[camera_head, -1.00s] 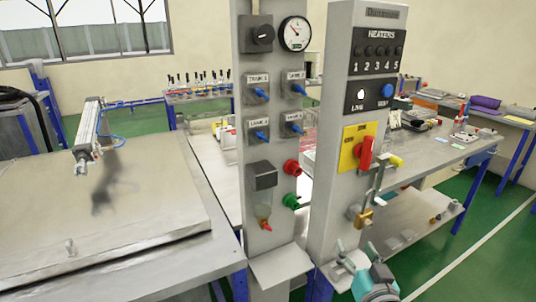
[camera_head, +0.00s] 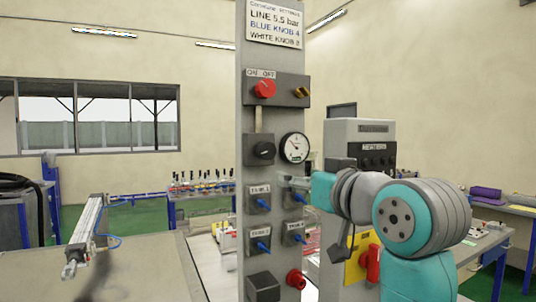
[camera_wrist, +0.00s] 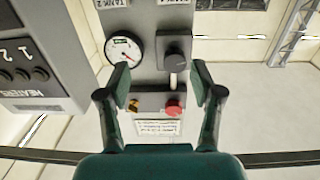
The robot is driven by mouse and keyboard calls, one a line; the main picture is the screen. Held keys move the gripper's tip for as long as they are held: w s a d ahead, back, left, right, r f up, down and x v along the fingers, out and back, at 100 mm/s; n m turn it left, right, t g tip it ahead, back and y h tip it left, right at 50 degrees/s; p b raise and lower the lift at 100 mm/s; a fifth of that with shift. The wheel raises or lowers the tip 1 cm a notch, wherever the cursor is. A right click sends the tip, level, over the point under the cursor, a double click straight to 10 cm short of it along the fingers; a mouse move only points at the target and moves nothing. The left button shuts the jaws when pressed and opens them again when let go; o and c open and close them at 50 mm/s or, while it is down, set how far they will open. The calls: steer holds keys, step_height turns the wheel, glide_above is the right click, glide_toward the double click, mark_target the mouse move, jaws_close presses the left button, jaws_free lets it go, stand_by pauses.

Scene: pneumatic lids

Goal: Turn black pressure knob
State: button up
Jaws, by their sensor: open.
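The black pressure knob (camera_head: 262,151) sits on a dark square block on the grey column, left of a round white gauge (camera_head: 295,147). In the wrist view, which looks upside down, the black knob (camera_wrist: 176,50) is right of the gauge (camera_wrist: 123,52). My gripper (camera_wrist: 160,75) is open and empty in the wrist view, its fingers spread apart, with the knob showing beyond and between them. In the head view my gripper (camera_head: 293,184) is to the right of and below the knob, near the blue valve handles, apart from the knob. Its fingertips are hard to see there.
Above the knob are a red on/off knob (camera_head: 265,89) and a brass fitting (camera_head: 302,92). Blue valve handles (camera_head: 263,204) lie below. A heater control post (camera_head: 352,129) stands to the right. A metal table with a cylinder (camera_head: 85,243) is at the left.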

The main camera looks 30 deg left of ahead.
glide_toward(269, 151)
steer(key=shift+n+g, duration=0.3)
steer(key=shift+n, duration=0.1)
steer(key=x, duration=1)
steer(key=shift+w+r, duration=0.15)
steer(key=shift+w, duration=0.05)
steer(key=c, duration=1.2)
